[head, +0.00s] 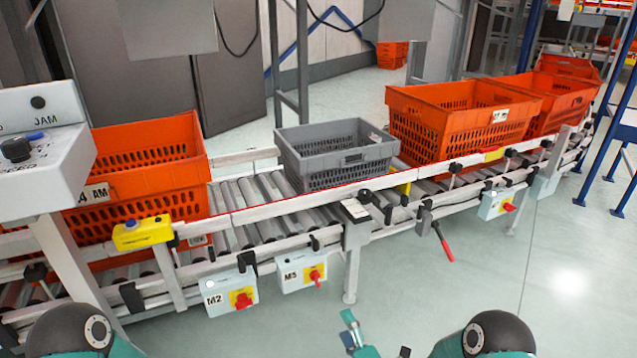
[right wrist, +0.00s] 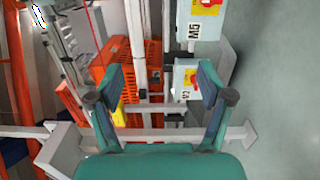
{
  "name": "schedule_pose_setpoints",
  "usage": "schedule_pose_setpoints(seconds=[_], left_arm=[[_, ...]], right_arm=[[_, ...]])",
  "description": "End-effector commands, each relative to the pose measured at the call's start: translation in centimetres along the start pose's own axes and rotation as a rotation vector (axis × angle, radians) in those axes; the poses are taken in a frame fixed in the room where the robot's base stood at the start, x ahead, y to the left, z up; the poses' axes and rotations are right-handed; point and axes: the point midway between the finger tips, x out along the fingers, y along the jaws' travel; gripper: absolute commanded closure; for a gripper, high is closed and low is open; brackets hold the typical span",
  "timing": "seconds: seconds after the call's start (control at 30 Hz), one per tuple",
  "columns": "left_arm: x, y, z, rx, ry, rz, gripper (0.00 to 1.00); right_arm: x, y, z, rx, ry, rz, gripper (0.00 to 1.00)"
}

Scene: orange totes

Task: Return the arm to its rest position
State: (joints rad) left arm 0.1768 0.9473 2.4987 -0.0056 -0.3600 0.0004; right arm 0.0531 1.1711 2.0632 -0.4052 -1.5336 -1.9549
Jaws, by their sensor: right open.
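My right gripper (head: 376,337) shows at the bottom edge of the head view, low in front of the conveyor, with only its teal fingertips in sight. In the right wrist view the right gripper (right wrist: 160,88) has its two teal fingers wide apart and nothing between them. Part of my right arm, a dark rounded joint with teal, shows at the bottom right of the head view. A similar part of my left arm shows at the bottom left. The left gripper is out of view.
A roller conveyor (head: 235,217) crosses ahead, carrying orange totes (head: 150,148) and a grey tote (head: 335,166). Control boxes (head: 300,275) and a red-handled lever (head: 444,247) stick out from its near side. Open floor (head: 450,290) lies in front at right.

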Motion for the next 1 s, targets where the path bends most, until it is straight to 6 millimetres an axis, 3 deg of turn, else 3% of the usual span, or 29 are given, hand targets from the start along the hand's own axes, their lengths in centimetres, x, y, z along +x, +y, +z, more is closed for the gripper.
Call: schedule_pose_setpoints(seconds=[0.03,0.1,0.27,0.5,0.67,0.8,1.0], left_arm=[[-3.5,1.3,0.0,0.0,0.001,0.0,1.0],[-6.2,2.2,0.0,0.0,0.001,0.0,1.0],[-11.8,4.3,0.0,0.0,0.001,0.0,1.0],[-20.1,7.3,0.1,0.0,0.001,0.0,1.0],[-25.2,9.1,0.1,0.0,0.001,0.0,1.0],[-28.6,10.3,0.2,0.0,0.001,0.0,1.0],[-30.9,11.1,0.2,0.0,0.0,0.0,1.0]], right_arm=[[-0.2,3.9,0.6,0.001,-0.011,-0.005,0.21],[-0.6,6.6,1.3,0.003,-0.025,-0.026,0.21],[-1.8,11.4,2.5,0.06,-0.049,-0.115,0.21],[-5.1,16.8,3.4,0.317,-0.106,-0.331,0.21],[-8.6,19.1,3.3,0.587,-0.192,-0.516,0.21],[-12.5,20.2,2.4,0.864,-0.315,-0.687,0.21],[-19.1,19.8,-0.2,1.287,-0.592,-0.921,0.21]])
